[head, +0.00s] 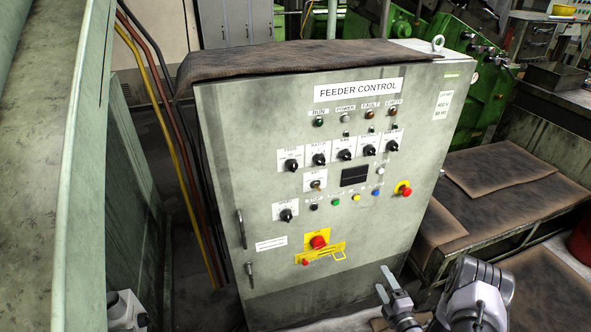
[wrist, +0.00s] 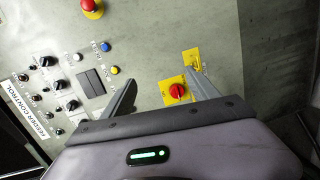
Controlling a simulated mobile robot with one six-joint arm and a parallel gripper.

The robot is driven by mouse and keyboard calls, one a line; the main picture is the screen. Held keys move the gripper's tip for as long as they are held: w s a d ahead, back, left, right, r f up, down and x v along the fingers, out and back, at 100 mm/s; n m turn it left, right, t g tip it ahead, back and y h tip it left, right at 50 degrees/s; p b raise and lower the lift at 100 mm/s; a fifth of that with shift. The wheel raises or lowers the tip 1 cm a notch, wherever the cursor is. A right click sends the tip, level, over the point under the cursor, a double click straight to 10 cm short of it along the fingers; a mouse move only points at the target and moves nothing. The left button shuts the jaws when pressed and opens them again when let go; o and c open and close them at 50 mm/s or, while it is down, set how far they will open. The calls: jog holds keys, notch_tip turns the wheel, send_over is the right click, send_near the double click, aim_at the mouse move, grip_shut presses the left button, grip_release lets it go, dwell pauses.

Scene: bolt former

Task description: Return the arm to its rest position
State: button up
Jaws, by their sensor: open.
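My gripper (head: 384,285) is at the lower right of the head view, in front of the lower part of the feeder control cabinet (head: 225,150). In the wrist view my gripper (wrist: 163,88) shows two grey fingers spread apart with nothing between them. The cabinet face lies beyond the fingers. A red knob on a yellow plate (wrist: 177,91) shows beside the right finger in the wrist view; whether they touch cannot be told. The same red knob (head: 318,242) shows in the head view above a yellow bracket (head: 320,254).
The cabinet carries several black knobs (head: 345,155), a small dark display (head: 355,176) and a red button (head: 404,189). A brown mat (head: 300,58) lies on its top. A brown-covered bench (head: 500,205) stands at the right. Yellow and dark hoses (head: 172,150) run along the left.

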jog(key=w+d+r+m+g+h, duration=0.1)
jog(key=w+d+r+m+h, duration=0.15)
jog(key=w+r, duration=0.45)
notch_tip(320, 180, up, 20)
jog(key=m+g+h, duration=0.2)
jog(key=m+g, duration=0.1)
jog(key=m, duration=0.6)
jog(key=s+a+r+m+g+b, duration=0.1)
jog(key=s+a+r+m+g, duration=0.2)
jog(key=s+a+r+m, duration=0.55)
jog(key=s+a+r+m+g+y, duration=0.1)
jog(key=s+a, duration=0.3)
jog(key=s, duration=0.5)
jog(key=s+a+r+m+g+y, duration=0.1)
jog(key=s+a, duration=0.2)
jog(key=s, duration=0.6)
jog(key=s+a+r+m+g+y, duration=0.1)
jog(key=s+a, duration=0.3)
jog(key=s, duration=0.6)
jog(key=shift+a+r+m+y, duration=0.35)
jog(key=shift+r+m, duration=0.05)
jog(key=shift+r, duration=0.2)
